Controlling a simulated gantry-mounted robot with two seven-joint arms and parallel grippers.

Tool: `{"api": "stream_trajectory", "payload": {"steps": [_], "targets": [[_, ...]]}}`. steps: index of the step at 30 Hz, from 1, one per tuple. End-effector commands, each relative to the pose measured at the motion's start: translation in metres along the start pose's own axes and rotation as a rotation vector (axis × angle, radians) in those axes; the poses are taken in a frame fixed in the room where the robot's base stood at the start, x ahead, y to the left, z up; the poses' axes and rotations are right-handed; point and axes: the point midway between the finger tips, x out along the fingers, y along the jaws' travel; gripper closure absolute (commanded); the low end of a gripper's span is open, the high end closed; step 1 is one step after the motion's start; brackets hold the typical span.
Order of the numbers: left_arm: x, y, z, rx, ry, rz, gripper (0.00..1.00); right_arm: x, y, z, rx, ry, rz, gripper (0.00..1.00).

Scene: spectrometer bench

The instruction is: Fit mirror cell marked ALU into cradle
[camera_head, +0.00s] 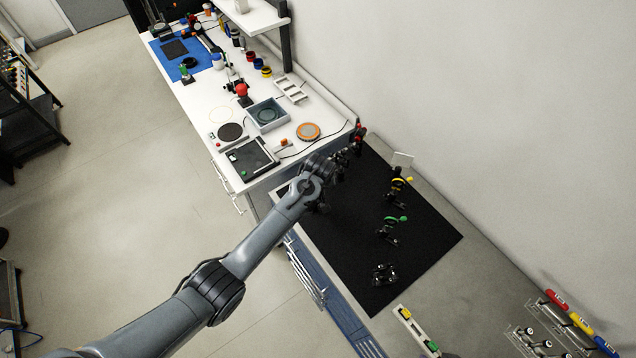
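No ALU marking can be read at this size, so I cannot tell which part is the ALU mirror cell. On the black board (340,235) stand a black mount with a yellow part (398,188), one with a green part (390,228), and a low black holder (384,274) with no coloured part, perhaps the cradle. My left gripper (350,148) is over the board's far end, by the bench corner. A small red part shows beside its fingertips; I cannot tell whether it is held. My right gripper is out of view.
The white bench (200,95) holds a blue-grey tray (288,117), an orange disc (308,131), a black tray (250,160) and a blue mat (160,61). A white rail (403,313) with yellow and green parts and a rack of coloured tubes (581,322) are lower right.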

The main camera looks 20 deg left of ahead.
Motion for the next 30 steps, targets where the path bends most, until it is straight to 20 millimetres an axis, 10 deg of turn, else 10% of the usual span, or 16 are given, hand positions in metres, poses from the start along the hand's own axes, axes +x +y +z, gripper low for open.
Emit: {"api": "stream_trajectory", "payload": {"steps": [8, 9, 14, 30], "targets": [[0.007, 0.000, 0.003, 0.000, 0.000, 0.000, 1.00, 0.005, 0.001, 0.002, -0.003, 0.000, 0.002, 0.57], [0.006, 0.000, 0.002, 0.000, 0.001, 0.001, 0.74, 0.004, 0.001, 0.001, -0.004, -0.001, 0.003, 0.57], [0.006, 0.000, 0.002, 0.000, 0.000, 0.000, 0.51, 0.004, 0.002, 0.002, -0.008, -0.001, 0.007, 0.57], [-0.009, 0.000, 0.002, 0.001, 0.003, 0.001, 0.51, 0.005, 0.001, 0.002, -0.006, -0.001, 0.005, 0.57]]}}
